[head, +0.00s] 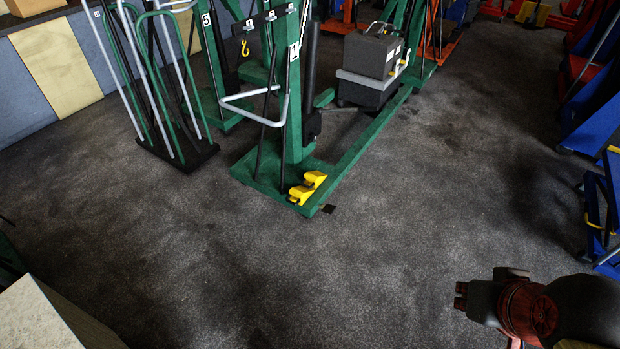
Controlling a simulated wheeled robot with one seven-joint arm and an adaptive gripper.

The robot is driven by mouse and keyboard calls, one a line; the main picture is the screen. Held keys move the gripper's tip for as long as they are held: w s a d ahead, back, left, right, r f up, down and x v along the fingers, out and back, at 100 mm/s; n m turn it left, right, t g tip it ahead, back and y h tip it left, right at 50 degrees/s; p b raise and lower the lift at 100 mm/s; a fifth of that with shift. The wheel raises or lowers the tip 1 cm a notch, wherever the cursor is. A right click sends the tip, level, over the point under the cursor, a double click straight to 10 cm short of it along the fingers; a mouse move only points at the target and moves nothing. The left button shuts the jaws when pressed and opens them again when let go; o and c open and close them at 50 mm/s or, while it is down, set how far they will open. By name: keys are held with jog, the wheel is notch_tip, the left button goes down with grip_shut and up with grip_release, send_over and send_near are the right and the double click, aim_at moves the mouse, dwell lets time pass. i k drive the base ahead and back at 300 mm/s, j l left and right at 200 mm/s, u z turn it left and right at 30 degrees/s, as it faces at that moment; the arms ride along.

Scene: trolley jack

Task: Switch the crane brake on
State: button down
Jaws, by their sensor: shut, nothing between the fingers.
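A green workshop crane (294,130) with a "1" label stands in the upper middle of the head view. Two yellow pedal-like parts sit side by side at the near end of its base: the farther one (316,178) and the nearer one (300,193). They look like the brake, but I cannot tell whether it is on or off. My gripper (461,296) is at the lower right, at the end of my dark and reddish arm. It appears shut and empty, well apart from the crane, to the right of and nearer than the yellow pedals.
A grey box-shaped load (373,55) sits over the crane's base. Another green crane (213,60) with a "5" label stands behind. A rack of rods (175,148) is to the left. Blue equipment (595,125) lines the right. A pale block (45,315) is lower left. Floor between is clear.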

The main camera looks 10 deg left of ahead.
aim_at(328, 208)
jog(key=i+j+u, duration=0.25)
jog(key=i, duration=0.25)
jog(key=i+j+u, duration=0.25)
jog(key=i, duration=0.2)
jog(key=i+j+z, duration=0.55)
jog(key=j+z, duration=0.3)
jog(key=j, duration=0.15)
jog(key=i+j+z, duration=0.25)
jog(key=j, duration=0.15)
jog(key=j+z, duration=0.3)
jog(key=j, duration=0.15)
jog(key=j+z, duration=0.25)
jog(key=j, duration=0.2)
